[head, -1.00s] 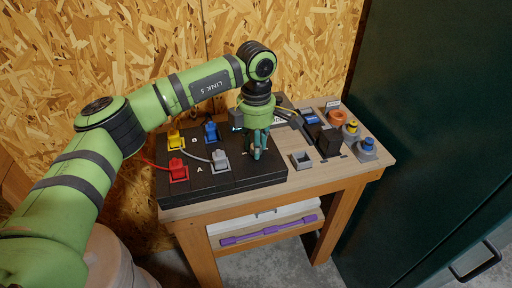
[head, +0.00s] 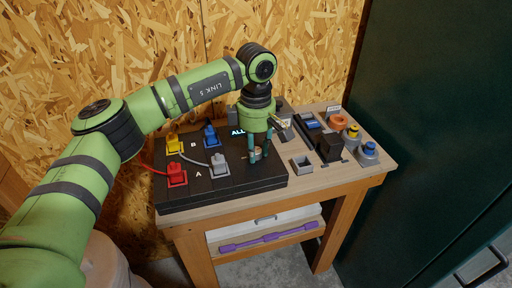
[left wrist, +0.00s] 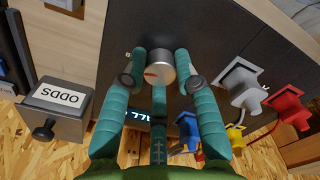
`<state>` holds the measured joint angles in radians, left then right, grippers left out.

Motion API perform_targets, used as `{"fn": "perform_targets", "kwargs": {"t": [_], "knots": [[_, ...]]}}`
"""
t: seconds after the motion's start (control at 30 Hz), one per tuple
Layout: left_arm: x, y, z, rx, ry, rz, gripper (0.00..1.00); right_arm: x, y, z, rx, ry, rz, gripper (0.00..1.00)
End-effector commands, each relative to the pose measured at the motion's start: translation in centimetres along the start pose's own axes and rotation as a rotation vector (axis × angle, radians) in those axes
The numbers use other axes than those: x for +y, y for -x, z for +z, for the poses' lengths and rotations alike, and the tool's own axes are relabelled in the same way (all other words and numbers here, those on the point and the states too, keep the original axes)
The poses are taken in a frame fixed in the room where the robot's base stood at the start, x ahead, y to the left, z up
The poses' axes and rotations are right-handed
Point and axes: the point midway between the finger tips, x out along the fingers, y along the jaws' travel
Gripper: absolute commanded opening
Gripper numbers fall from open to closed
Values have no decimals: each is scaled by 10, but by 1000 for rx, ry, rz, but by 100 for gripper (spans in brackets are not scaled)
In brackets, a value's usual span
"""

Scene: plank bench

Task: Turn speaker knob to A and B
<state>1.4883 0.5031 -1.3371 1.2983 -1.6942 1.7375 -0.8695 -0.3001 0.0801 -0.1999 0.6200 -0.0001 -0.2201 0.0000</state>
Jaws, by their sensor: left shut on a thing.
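The speaker box (head: 225,182) is a black panel on the bench with A and B rows of coloured plugs. Its round silver knob (left wrist: 160,68) with a red pointer mark sits between the fingers of my left gripper (head: 258,157). The left gripper, with teal fingers, is shut on the knob from above. The knob also shows partly in the head view (head: 256,154). My right gripper is not in view.
Red (head: 176,174), yellow (head: 174,143), blue (head: 210,133) and grey (head: 219,165) plugs stand left of the gripper.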

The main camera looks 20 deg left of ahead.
Motion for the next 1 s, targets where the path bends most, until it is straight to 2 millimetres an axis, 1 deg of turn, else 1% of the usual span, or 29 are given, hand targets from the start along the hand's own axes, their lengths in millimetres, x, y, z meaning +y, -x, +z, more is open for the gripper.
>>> {"fn": "perform_targets", "kwargs": {"t": [0.23,0.27,0.3,0.33,0.63,0.73,0.87,1.0], "knots": [[0,0,0,1,-2,-1,0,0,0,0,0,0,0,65],[0,0,0,1,-2,-1,34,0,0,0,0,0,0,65],[0,0,0,1,-2,-1,50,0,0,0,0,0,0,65],[0,0,0,1,-2,-1,54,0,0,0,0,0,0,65],[0,0,0,0,-1,0,54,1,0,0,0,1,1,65],[0,5,0,0,0,1,54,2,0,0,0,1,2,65],[1,24,1,-2,-1,4,54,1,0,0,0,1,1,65],[1,55,1,-1,-1,5,54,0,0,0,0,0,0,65]]}}
